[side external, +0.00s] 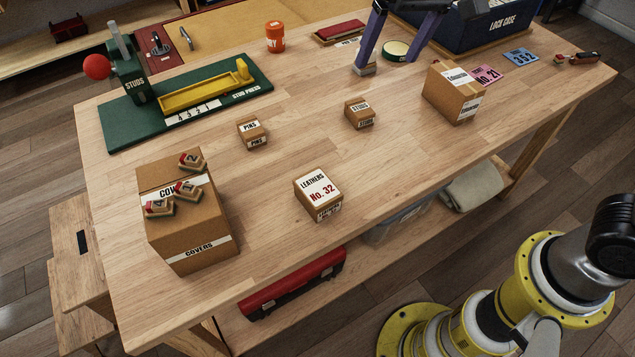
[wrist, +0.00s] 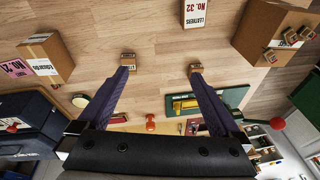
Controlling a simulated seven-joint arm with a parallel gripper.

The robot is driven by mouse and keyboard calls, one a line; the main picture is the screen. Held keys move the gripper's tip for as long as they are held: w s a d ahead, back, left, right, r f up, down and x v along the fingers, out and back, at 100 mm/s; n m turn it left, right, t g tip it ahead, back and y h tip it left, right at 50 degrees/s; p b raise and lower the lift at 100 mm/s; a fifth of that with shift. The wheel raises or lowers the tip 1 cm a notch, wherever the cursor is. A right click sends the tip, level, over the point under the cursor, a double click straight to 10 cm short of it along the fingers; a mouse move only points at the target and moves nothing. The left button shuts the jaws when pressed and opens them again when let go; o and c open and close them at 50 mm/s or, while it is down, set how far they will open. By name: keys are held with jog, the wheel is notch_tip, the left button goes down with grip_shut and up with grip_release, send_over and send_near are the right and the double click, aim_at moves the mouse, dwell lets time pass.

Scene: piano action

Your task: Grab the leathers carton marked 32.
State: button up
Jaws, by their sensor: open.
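The leathers carton (side external: 318,195) is a small brown box with a white label reading "LEATHERS No. 32". It sits upright on the table near its front edge in the side view. In the wrist view it shows upside down at the top edge (wrist: 196,14), partly cut off. My gripper (side external: 388,62) has purple fingers spread wide apart with nothing between them. It is above the back part of the table, well behind the carton and to its right in the side view. In the wrist view the fingertips (wrist: 162,70) point toward the carton's side of the table.
A large covers carton (side external: 190,222) with several small numbered blocks on top stands left of the leathers carton. Small pins (side external: 252,133) and studs (side external: 360,113) cartons stand behind it. A taller carton (side external: 453,92) stands right; a green stud press (side external: 190,100) is back left. Wood around the leathers carton is clear.

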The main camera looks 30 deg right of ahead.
jog(key=w+a+f+n+g, duration=0.1)
jog(key=w+a+f, duration=0.2)
jog(key=a+f, duration=0.35)
jog(key=n+g+h, duration=0.1)
jog(key=g, duration=0.1)
send_over(318, 187)
jog(key=f, duration=1.5)
jog(key=shift+w+a+f, duration=0.1)
jog(key=shift+w+f, duration=0.15)
jog(key=shift+w, duration=0.1)
jog(key=shift+s+f, duration=0.2)
jog(key=shift+f, duration=1.15)
jog(key=shift+s+f, duration=0.15)
jog(key=shift+f, duration=1.2)
jog(key=c, duration=1.2)
jog(key=shift+r, duration=0.15)
jog(key=shift+c, duration=0.2)
